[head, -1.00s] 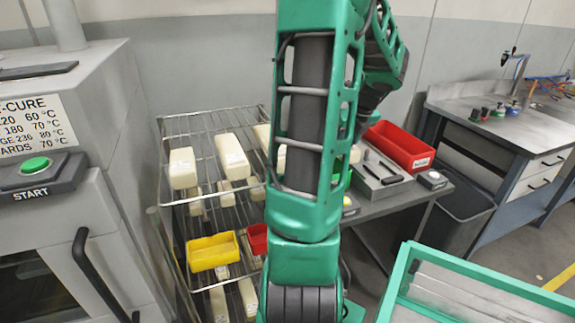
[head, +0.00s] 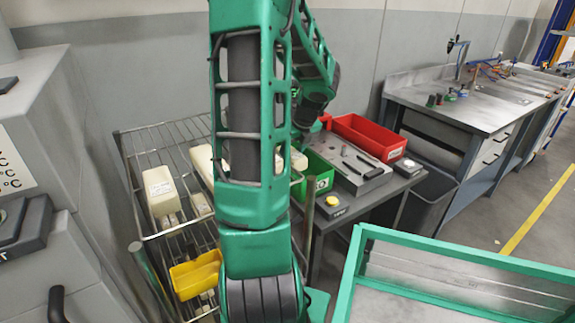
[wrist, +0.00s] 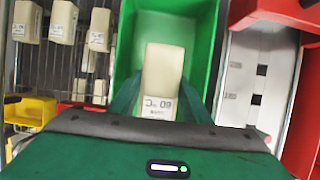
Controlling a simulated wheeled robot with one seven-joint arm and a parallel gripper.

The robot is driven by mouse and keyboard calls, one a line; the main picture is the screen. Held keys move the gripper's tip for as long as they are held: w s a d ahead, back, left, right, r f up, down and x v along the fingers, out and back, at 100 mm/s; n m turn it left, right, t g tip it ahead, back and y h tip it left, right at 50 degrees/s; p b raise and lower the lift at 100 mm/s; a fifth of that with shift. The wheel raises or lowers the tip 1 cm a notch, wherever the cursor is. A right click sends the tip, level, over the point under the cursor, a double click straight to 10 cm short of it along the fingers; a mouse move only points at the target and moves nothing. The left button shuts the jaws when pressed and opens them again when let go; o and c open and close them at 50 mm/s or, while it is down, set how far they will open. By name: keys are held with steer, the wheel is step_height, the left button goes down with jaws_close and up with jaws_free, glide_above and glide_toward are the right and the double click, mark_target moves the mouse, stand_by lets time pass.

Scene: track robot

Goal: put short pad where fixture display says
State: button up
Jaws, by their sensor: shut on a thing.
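My gripper (wrist: 160,98) is shut on a cream pad (wrist: 163,70) with a printed label, partly legible as "09". One green finger shows on each side of it. In the wrist view the pad is over the green bin (wrist: 205,20); I cannot tell how high it is. The green bin also shows in the head view (head: 322,181), partly behind my arm, which hides the gripper and held pad there. The grey fixture plate (head: 345,160) with black handles stands right of the bin. I cannot read any fixture display.
A wire rack (head: 140,160) at left holds several cream pads (head: 160,190) and a yellow bin (head: 195,273). A red bin (head: 368,137) stands behind the fixture. A small box with a yellow button (head: 332,201) is at the table's front. A green-framed cart (head: 450,250) stands at front right.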

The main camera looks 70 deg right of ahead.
steer(key=shift+f, duration=1.9)
steer(key=o, duration=1.1)
steer(key=shift+f, duration=0.1)
steer(key=v, duration=1.2)
